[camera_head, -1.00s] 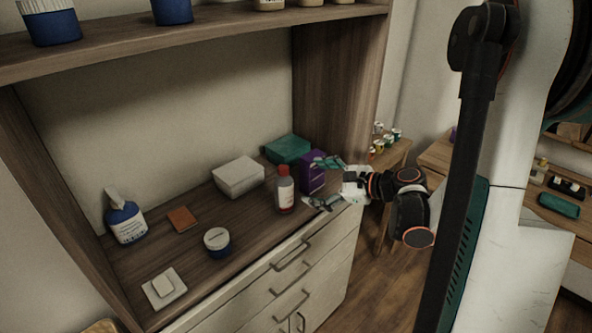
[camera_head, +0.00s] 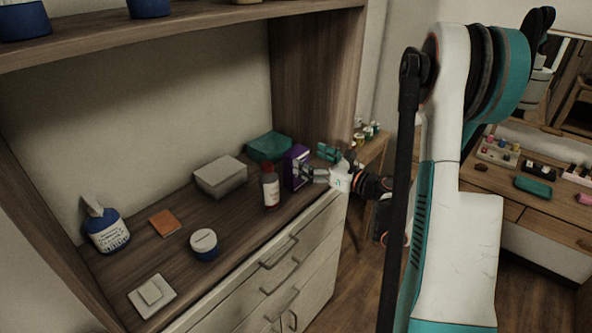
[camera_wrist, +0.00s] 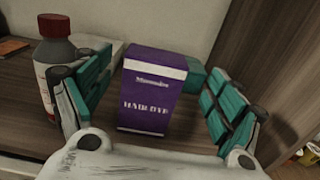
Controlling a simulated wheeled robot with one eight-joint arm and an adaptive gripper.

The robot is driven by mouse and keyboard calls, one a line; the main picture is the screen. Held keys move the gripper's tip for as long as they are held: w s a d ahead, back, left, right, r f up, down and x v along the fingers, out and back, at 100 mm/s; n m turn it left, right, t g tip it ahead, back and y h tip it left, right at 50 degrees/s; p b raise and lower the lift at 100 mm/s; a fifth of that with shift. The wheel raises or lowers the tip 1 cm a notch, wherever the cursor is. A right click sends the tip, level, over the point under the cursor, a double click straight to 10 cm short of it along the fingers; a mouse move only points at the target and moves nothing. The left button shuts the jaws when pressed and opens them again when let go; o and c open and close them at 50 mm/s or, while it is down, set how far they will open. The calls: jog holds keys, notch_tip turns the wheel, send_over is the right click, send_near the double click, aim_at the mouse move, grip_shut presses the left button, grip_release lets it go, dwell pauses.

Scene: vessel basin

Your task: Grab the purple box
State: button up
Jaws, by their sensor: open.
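The purple box (camera_head: 297,167) stands upright on the wooden counter, near its right end. In the wrist view the purple box (camera_wrist: 151,92) has white bands and white lettering. My gripper (camera_head: 318,162) is at the box's right side in the head view. In the wrist view my gripper (camera_wrist: 158,100) is open, with one teal-padded finger on each side of the box. Gaps show between the box and both fingers. The box's lower edge is close to the gripper's palm in that view.
A red-capped bottle (camera_head: 270,186) stands just left of the box, close outside the left finger in the wrist view (camera_wrist: 52,72). A teal box (camera_head: 269,147) and a pale box (camera_head: 220,176) sit behind. The cabinet's side wall (camera_head: 318,80) rises at the right.

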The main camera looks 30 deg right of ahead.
aim_at(302, 158)
jog(key=shift+a+f+b+x, duration=0.15)
jog(key=shift+b+x, duration=0.35)
jog(key=shift+x, duration=0.85)
jog(key=shift+a+f+b+x, duration=0.15)
jog(key=shift+b+x, duration=0.3)
jog(key=shift+x, duration=0.95)
jog(key=shift+s+d, duration=0.1)
jog(key=shift+s, duration=0.05)
jog(key=c, duration=1.3)
